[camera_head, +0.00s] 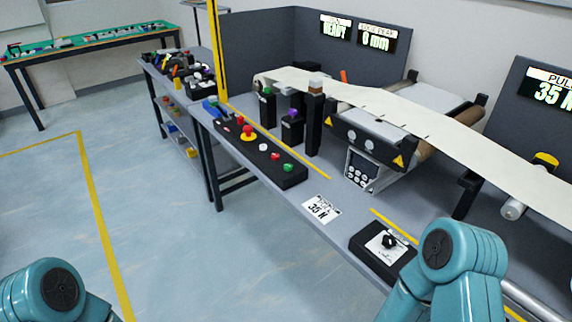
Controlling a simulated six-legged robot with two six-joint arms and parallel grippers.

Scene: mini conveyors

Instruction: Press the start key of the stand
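The stand's black key box (299,180) lies along the front edge of the grey bench. At its near end is a green key (288,167), with a red key (275,156) and a white key (263,147) beside it. No lettering on the keys is legible, so I cannot read which is marked start. Teal links of my arms show at the bottom left and bottom right. Neither of my grippers is in view.
A pale web (450,140) runs over rollers above the bench. A yellow post (217,55) rises beyond the key box. The floor at left is clear.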

